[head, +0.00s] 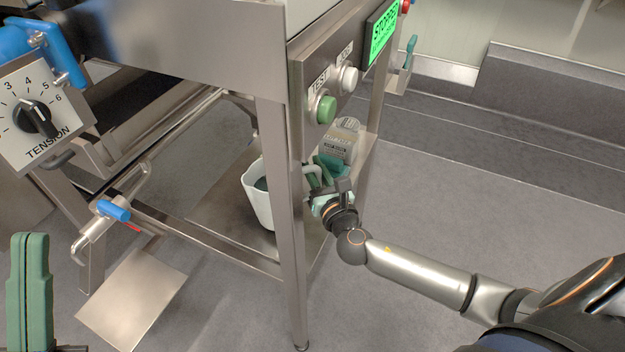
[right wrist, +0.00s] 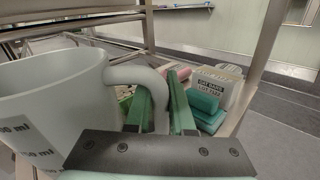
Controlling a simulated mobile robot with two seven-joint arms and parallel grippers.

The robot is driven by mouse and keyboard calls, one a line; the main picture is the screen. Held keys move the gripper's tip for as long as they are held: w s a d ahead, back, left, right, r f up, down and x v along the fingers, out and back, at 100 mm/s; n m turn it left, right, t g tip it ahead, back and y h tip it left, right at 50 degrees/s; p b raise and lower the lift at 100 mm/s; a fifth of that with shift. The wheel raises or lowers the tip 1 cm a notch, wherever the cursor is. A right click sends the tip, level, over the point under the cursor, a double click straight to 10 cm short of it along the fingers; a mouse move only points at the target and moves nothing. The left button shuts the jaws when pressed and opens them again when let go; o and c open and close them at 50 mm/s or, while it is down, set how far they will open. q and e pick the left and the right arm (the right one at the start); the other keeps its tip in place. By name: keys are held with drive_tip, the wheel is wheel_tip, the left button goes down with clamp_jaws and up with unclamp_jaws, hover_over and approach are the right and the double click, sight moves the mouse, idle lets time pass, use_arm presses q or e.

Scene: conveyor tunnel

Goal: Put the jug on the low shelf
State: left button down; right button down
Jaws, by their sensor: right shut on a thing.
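The white jug (head: 257,200) is upright over the low shelf (head: 215,205) under the machine, partly behind a front leg. I cannot tell whether its base touches the shelf. My right gripper (head: 318,184) reaches in from the right and is shut on the jug's handle. In the right wrist view the jug (right wrist: 50,100) stands at the left with measuring marks, and its handle (right wrist: 150,76) passes between the green fingers of the gripper (right wrist: 166,100). My left gripper (head: 28,245) is at the lower left, its green fingers together and empty.
A labelled container (head: 341,142) and green items stand behind my right gripper; the wrist view shows green blocks (right wrist: 204,102) there too. A machine leg (head: 281,220) stands before the jug. A metal plate (head: 132,297) juts out at lower left. Floor at right is clear.

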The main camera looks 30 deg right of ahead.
wheel_tip(320, 180, down, 3)
drive_tip(key=shift+r+b, duration=0.1)
drive_tip(key=shift+b, duration=0.65)
drive_tip(key=c, duration=1.2)
unclamp_jaws()
drive_tip(key=shift+f, duration=0.4)
drive_tip(key=shift+c, duration=0.2)
drive_tip(key=o, duration=0.5)
drive_tip(key=shift+c, duration=0.2)
drive_tip(key=shift+r, duration=0.1)
